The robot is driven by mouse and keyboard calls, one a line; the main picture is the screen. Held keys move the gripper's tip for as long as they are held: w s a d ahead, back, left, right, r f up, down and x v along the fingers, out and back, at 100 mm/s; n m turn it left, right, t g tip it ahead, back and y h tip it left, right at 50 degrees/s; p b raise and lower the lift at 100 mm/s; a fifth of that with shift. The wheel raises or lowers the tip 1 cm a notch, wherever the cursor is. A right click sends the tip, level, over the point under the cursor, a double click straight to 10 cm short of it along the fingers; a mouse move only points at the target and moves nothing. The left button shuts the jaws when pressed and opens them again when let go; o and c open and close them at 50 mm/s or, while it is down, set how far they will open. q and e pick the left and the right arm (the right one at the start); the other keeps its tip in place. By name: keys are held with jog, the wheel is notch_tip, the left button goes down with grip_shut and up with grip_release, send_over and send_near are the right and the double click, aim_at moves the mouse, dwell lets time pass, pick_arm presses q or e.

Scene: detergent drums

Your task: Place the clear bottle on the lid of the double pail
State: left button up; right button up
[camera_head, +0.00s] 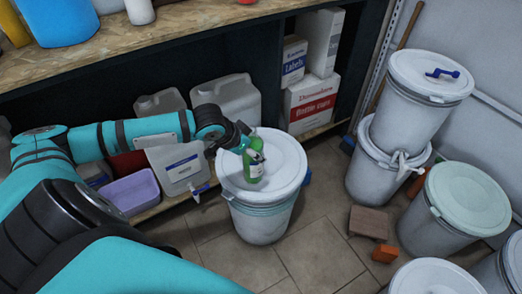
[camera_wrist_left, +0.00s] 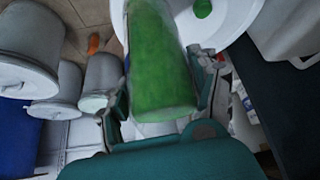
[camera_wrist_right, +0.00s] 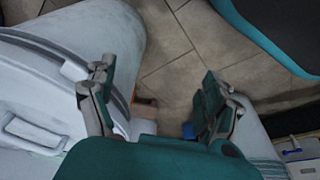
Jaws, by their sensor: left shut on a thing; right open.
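My left gripper (camera_head: 246,146) is shut on a green, see-through bottle (camera_head: 253,166), which also fills the middle of the left wrist view (camera_wrist_left: 161,65). In the head view the bottle is upright over a white round lid (camera_head: 284,158) on the middle pail (camera_head: 263,222); I cannot tell whether it touches. Two white pails stand stacked at the right, the upper one (camera_head: 411,113) with its own lid (camera_head: 432,72). My right gripper (camera_wrist_right: 155,100) is open and empty in the right wrist view, between pale containers. It is hidden in the head view.
A pail with a pale green lid (camera_head: 468,198) stands at the right, and another white lid (camera_head: 436,278) is at the bottom. A brown block (camera_head: 369,222) lies on the tiles. Jugs (camera_head: 240,100) and boxes (camera_head: 312,103) fill the shelf behind. A small green disc (camera_wrist_left: 202,8) shows on the lid.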

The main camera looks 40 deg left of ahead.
pick_arm(q)
jog(key=shift+w+a+r, duration=0.1)
jog(key=shift+w+a, duration=0.45)
pick_arm(e)
jog(key=s+f, duration=0.4)
jog(key=f, duration=0.4)
pick_arm(q)
jog(key=w+a+f+b, duration=0.1)
jog(key=w+a+f, duration=0.1)
jog(key=w, duration=0.5)
jog(key=w+a+f+b, duration=0.2)
jog(key=w+a+f, duration=0.1)
jog(key=w, duration=0.3)
jog(key=shift+w+a, duration=0.35)
jog(key=shift+a, duration=0.55)
jog(key=o, duration=1.8)
jog(key=shift+s, duration=0.1)
jog(key=shift+c, duration=0.2)
pick_arm(e)
jog(key=w+r, duration=0.4)
jog(key=r, duration=0.6)
jog(key=shift+w+r, duration=0.3)
